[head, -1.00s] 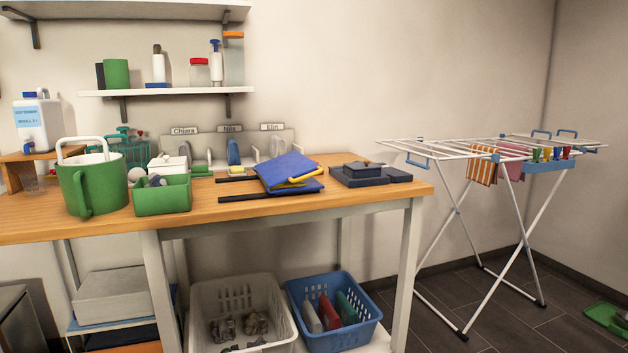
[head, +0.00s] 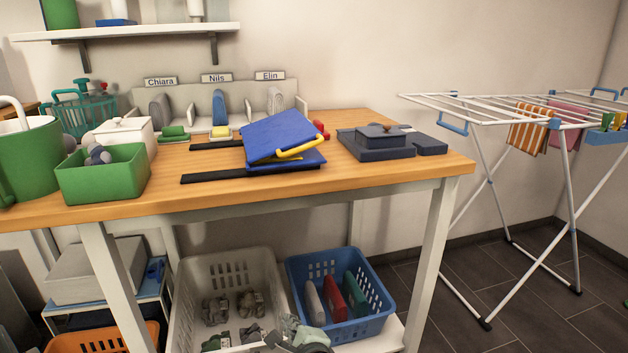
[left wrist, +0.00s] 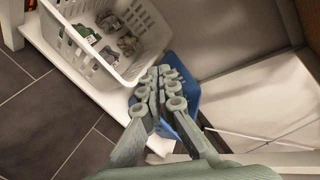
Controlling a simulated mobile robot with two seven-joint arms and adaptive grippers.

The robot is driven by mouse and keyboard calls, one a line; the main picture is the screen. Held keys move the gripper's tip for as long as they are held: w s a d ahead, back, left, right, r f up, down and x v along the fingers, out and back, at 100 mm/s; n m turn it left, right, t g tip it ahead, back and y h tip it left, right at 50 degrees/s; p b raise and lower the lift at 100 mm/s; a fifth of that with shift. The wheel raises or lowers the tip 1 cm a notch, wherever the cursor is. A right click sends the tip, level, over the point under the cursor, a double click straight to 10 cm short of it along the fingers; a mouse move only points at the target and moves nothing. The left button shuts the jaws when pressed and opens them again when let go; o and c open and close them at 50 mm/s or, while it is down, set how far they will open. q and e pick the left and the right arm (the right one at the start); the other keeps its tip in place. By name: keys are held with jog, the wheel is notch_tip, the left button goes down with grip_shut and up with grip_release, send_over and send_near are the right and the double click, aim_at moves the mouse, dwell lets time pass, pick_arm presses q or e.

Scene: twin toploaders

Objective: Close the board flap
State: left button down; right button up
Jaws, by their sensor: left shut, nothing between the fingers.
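The folding board is on the wooden table (head: 120,205). Its blue flap (head: 272,137) is tilted, raised over a lower blue panel (head: 300,162), with a yellow handle (head: 300,148) on its right front edge. Two black strips (head: 235,176) reach left from it, flat on the table. My left gripper (head: 285,335) shows at the bottom of the head view, below the tabletop, in front of the baskets and well away from the flap. In the left wrist view its fingers (left wrist: 162,82) are together and empty. The board does not show there. My right gripper is out of view.
A white basket (head: 230,270) and a blue basket (head: 345,320) stand below. A drying rack (head: 475,230) stands right.

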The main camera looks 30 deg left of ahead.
pick_arm(q)
jog(key=w+d+r+m+t+y, duration=0.15)
jog(key=r+y, duration=0.25)
jog(key=r, duration=0.5)
jog(key=w+d+r+m+t+y, duration=0.1)
jog(key=w+d+r+m+y, duration=0.2)
jog(key=r, duration=0.7)
jog(key=w+d+r+m+t+y, duration=0.2)
jog(key=r+m+y, duration=0.15)
jog(key=r, duration=0.55)
jog(key=w+a+r+n+p, duration=0.1)
jog(key=w+a+r+p, duration=0.1)
jog(key=a+r, duration=0.4)
jog(key=shift+w+a, duration=0.85)
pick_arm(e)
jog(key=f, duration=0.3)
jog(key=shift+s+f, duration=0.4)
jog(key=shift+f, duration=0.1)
